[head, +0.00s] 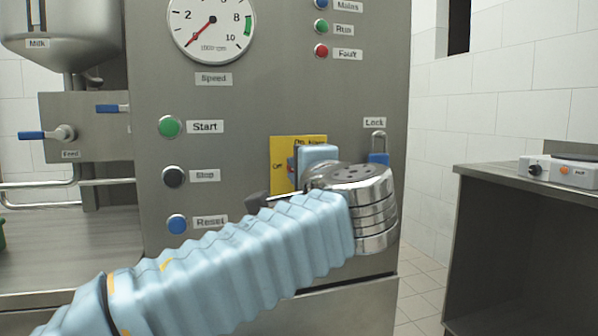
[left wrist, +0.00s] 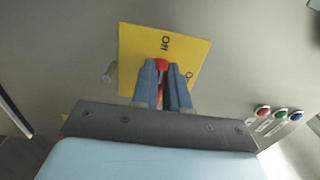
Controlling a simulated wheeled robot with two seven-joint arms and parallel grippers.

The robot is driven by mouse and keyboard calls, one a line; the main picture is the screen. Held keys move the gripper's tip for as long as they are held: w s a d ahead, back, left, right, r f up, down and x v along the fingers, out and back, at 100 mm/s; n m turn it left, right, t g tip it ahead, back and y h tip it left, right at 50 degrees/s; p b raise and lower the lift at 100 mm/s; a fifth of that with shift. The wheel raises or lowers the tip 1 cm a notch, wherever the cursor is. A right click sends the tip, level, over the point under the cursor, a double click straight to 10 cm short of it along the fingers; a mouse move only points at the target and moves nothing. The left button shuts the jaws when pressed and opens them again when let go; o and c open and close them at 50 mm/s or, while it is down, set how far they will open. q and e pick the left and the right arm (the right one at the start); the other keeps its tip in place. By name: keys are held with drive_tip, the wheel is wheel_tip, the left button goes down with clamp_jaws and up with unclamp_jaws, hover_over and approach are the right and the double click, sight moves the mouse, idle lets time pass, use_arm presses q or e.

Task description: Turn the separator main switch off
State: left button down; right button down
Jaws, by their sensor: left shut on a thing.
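The separator main switch is a red handle (left wrist: 162,65) on a yellow plate (left wrist: 140,60). In the left wrist view my left gripper (left wrist: 166,82) is shut on the handle, one blue finger on each side. The "Off" label lies just beyond the handle's red end; the other label is partly covered by a finger. My right gripper is out of view.
Start (head: 170,127), Stop (head: 174,176) and Reset (head: 177,223) buttons are left of the plate. A blue padlock (head: 379,158) hangs under the "Lock" label, close behind my wrist. The speed gauge (head: 211,24) is above. Open floor lies right of the cabinet, before a side bench (head: 530,185).

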use_arm(q)
drive_tip(key=shift+f, duration=0.1)
drive_tip(key=c, duration=1.1)
unclamp_jaws()
drive_tip(key=shift+c, duration=0.2)
drive_tip(key=v, duration=1.4)
